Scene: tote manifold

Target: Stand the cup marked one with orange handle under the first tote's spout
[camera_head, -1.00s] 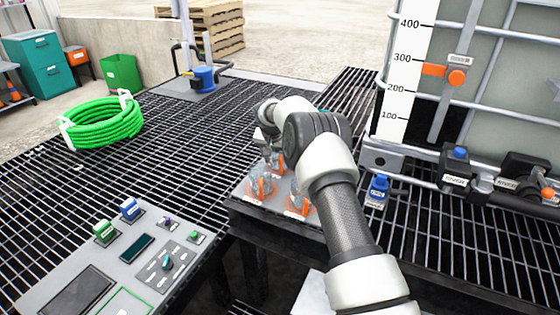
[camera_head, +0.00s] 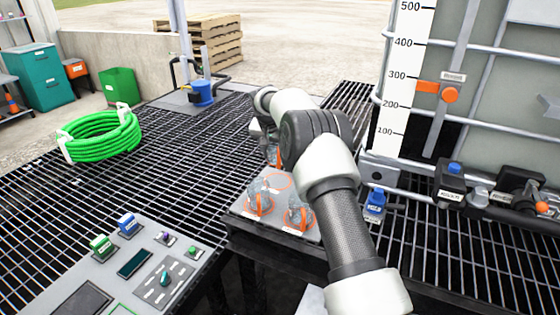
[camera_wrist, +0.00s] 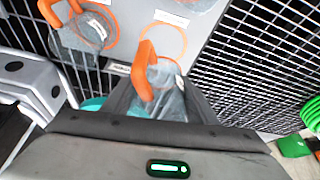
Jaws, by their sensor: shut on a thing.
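My gripper (camera_wrist: 160,98) is shut on a clear cup (camera_wrist: 168,76) with an orange handle and a white label too small to read. In the head view the cup is mostly hidden by my arm, with its orange handle (camera_head: 279,158) showing. It is held above the grey tray (camera_head: 240,207), beside an empty orange ring (camera_head: 277,180). Two other clear cups with orange handles, a left one (camera_head: 258,202) and a right one (camera_head: 299,216), stand on the tray. The tote (camera_head: 510,110) stands at the right; I cannot clearly make out its spout.
A blue-topped fitting (camera_head: 375,202) and a black valve (camera_head: 450,187) sit at the tote's lower front. A coiled green hose (camera_head: 100,138) lies on the left grating. A control panel (camera_head: 150,262) is at the front left. The grating right of the tray is mostly clear.

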